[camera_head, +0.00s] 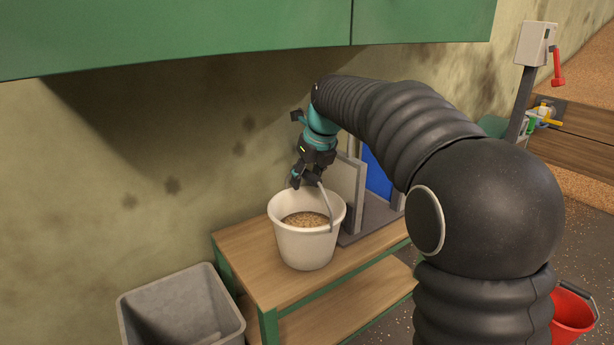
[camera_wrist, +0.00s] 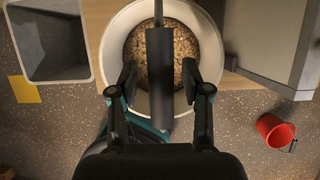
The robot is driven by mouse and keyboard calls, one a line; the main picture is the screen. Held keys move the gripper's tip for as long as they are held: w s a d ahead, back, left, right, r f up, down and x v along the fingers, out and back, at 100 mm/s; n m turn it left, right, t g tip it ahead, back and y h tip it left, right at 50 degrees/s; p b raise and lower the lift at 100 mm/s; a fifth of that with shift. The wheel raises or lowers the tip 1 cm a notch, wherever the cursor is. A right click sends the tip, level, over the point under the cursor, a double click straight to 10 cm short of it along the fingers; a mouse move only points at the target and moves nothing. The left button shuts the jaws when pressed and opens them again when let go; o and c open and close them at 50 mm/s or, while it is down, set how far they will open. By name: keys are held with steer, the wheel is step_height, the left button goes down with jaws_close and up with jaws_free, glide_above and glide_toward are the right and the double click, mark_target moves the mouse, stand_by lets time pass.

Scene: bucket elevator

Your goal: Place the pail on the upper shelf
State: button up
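The white pail (camera_head: 306,245), holding brown grain-like material (camera_head: 305,219), stands upright on the wooden top (camera_head: 251,262) of a green-framed two-level stand. Its handle is raised toward my gripper (camera_head: 307,180), just above the pail. In the wrist view the pail's rim (camera_wrist: 113,38) lies below my gripper (camera_wrist: 160,82). The dark handle grip (camera_wrist: 160,70) runs between the two fingers, with a gap on each side. My gripper is open around it. The stand's lower shelf (camera_head: 345,305) shows under the top. Which surface is the upper shelf is not clear.
A grey bin (camera_head: 180,310) stands left of the stand. A grey upright panel (camera_head: 347,190) and a blue panel (camera_head: 378,178) stand right of the pail. A green cabinet (camera_head: 200,40) overhangs above. A red bucket (camera_head: 572,315) is on the floor at right.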

steer(key=shift+r, duration=0.45)
steer(key=p+v, duration=0.1)
steer(key=v, duration=0.2)
steer(key=s+d+f+n+h, duration=0.1)
steer(key=s+d+f+n, duration=0.2)
steer(key=s+n, duration=0.6)
steer(key=s+d+f+n+t, duration=0.1)
steer(key=s+d+f+n, duration=0.2)
steer(key=s+d+n, duration=0.3)
steer(key=s+d+f+n+h, duration=0.1)
steer(key=s+d+f+n, duration=0.2)
steer(key=s+n, duration=1.1)
steer(key=s+d, duration=0.2)
steer(key=s, duration=0.3)
steer(key=shift+s+f+t+h, duration=0.3)
steer(key=shift+s+f+t, duration=0.1)
